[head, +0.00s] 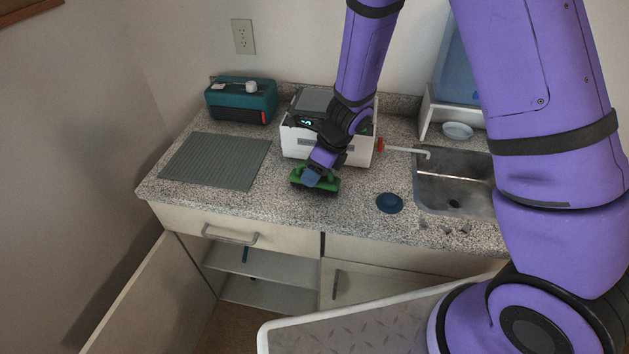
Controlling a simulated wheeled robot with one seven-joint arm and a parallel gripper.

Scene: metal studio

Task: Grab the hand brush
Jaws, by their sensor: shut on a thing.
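The hand brush (327,184) appears as a green block with dark bristles below, on or just above the speckled counter. Whether it touches the counter I cannot tell. My gripper (313,178) comes down from above and is shut on the brush. A blue piece shows at the fingers, and the fingertips are partly hidden. The brush is in front of a white box-shaped appliance (300,145).
A ribbed grey mat (215,160) and a teal box (241,98) are to the left. A dark blue round object (389,203) lies right of the brush. A sink (455,185) is further right. A cabinet door (150,300) stands open below.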

